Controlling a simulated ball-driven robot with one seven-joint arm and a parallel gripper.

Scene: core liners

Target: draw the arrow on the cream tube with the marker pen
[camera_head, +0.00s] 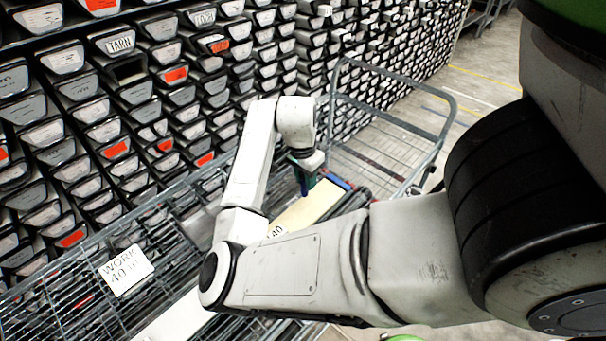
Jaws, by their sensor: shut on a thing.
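The cream tube (308,206) lies in the wire trolley, running from upper right to lower left. My forearm hides much of its lower part. A white label ending in "40" (277,231) shows beside my arm. My gripper (306,181) points down over the far part of the tube, shut on the marker pen (305,189), a small dark blue shape. I cannot tell whether the pen's tip touches the tube. No arrow can be made out on the visible part.
The wire trolley (416,133) has a raised handle frame at its far end. A white sign reading "WORK" (126,270) hangs on its left side. Racks of labelled core trays (120,150) fill the left and back. Open floor (490,75) shows at upper right.

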